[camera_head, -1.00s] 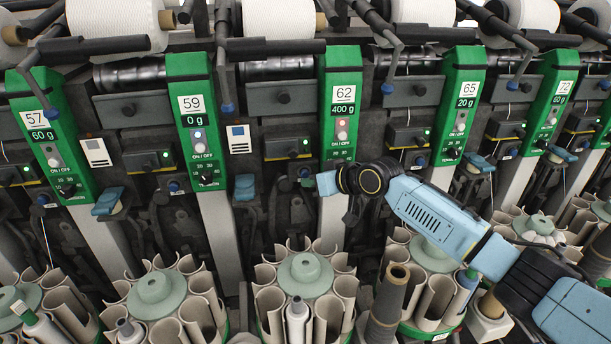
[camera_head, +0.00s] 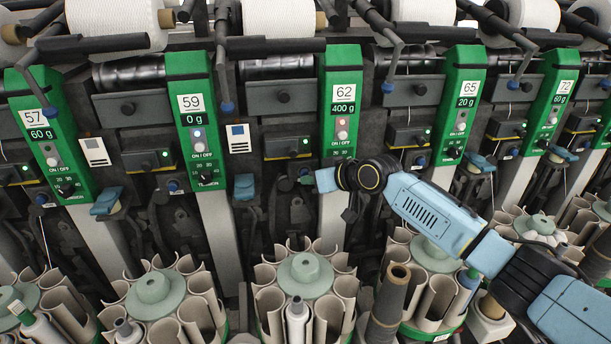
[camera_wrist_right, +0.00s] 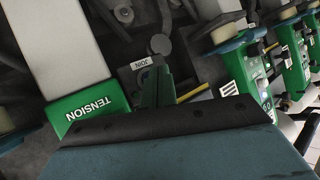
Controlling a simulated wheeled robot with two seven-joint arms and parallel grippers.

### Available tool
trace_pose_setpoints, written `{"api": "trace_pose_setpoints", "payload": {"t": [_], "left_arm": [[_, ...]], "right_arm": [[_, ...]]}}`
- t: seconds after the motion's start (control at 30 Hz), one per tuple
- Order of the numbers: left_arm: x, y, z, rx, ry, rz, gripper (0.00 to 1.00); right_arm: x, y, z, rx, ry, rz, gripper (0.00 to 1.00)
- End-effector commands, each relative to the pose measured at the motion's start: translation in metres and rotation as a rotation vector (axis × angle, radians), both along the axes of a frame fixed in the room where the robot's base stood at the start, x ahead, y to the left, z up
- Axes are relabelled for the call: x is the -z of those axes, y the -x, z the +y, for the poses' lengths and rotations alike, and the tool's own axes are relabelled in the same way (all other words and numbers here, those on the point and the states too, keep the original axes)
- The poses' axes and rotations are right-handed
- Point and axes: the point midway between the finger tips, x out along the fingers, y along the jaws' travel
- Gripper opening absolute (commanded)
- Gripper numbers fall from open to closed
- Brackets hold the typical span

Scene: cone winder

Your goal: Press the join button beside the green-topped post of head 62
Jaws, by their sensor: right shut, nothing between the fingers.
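The green-topped post of head 62 (camera_head: 342,85) stands in the middle of the head view, its display reading 400 g. A small round blue-grey button (camera_head: 304,173) sits just left of its lower green part. My right gripper (camera_head: 309,181) is beside that button, close to it; I cannot tell whether they touch. In the right wrist view, the shut, empty fingers (camera_wrist_right: 158,86) point at the area by the JOIN label (camera_wrist_right: 141,64), near a grey disc (camera_wrist_right: 160,45). The button's face is not clear there. My left gripper is not in view.
Neighbouring green posts of head 59 (camera_head: 197,120) and head 65 (camera_head: 461,105) stand on either side. Carousels of beige tubes (camera_head: 305,272) stand below. A blue-grey paddle (camera_head: 244,187) juts out left of the gripper. Yarn cones (camera_head: 278,18) lie above.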

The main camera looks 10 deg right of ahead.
Motion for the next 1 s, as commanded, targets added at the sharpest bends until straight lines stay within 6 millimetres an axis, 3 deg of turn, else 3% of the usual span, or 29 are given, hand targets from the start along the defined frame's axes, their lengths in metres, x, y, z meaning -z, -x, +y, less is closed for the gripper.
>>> {"api": "trace_pose_setpoints", "payload": {"t": [1.0], "left_arm": [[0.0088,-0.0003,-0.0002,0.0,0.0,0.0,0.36]], "right_arm": [[-0.0001,-0.009,-0.0001,0.001,0.001,0.0,0.0]]}}
